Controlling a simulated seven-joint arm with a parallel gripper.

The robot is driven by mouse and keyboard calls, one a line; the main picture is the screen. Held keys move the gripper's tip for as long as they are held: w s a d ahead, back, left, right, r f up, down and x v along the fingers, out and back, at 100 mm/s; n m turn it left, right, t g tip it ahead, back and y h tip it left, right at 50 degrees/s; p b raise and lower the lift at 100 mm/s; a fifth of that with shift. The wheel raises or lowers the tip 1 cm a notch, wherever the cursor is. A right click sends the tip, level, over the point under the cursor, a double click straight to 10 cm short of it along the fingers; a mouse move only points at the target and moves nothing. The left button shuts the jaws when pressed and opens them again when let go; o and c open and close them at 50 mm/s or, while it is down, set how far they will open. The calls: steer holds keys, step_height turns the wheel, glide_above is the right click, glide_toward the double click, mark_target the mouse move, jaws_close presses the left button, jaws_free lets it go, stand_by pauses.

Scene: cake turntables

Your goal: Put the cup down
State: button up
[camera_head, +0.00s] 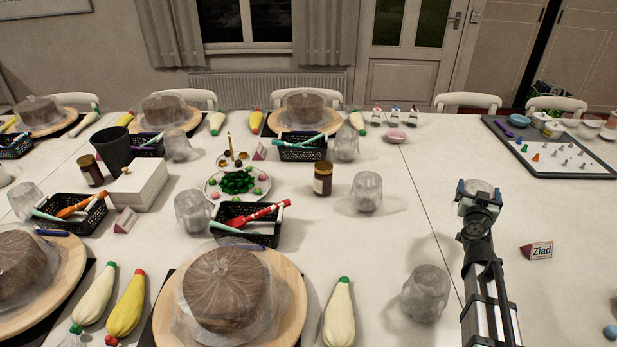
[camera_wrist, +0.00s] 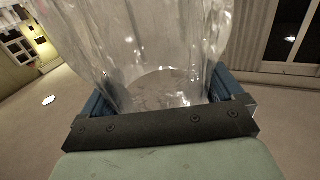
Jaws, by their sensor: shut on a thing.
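A clear, ridged cup (camera_wrist: 140,45) fills the upper middle of the wrist view, between the two blue fingers of my gripper (camera_wrist: 160,95). In the head view my gripper (camera_head: 479,195) is over the right part of the white table (camera_head: 420,165), shut on the cup. Only a small greyish part of the cup (camera_head: 480,186) shows there, between the fingers. My arm hides the table behind it, and I cannot tell how high the cup is.
Similar clear cups stand on the table, one left of my arm (camera_head: 425,293) and one farther left (camera_head: 366,191). A "Ziad" name card (camera_head: 537,251) stands to the right. A tray with small pieces (camera_head: 520,155) lies at the far right. Table around the gripper is mostly clear.

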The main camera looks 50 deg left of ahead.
steer(key=s+a+n+g+y, duration=0.1)
steer(key=s+a+n+y, duration=0.15)
steer(key=s+a, duration=0.65)
steer(key=s+a+n+g+y, duration=0.1)
steer(key=s+a+g+y, duration=0.15)
steer(key=s+a, duration=0.65)
steer(key=s+a+n+g+y, duration=0.2)
steer(key=s+a, duration=1.1)
steer(key=s, duration=0.4)
steer(key=w+d+m+t+h, duration=0.3)
steer(key=d+m+t+h, duration=0.2)
steer(key=d, duration=0.3)
steer(key=shift+w+d+h, duration=0.15)
steer(key=shift+d+h, duration=0.2)
steer(key=shift+h, duration=0.35)
step_height(320, 180, down, 10)
steer(key=shift+r, duration=0.15)
steer(key=shift+f, duration=0.2)
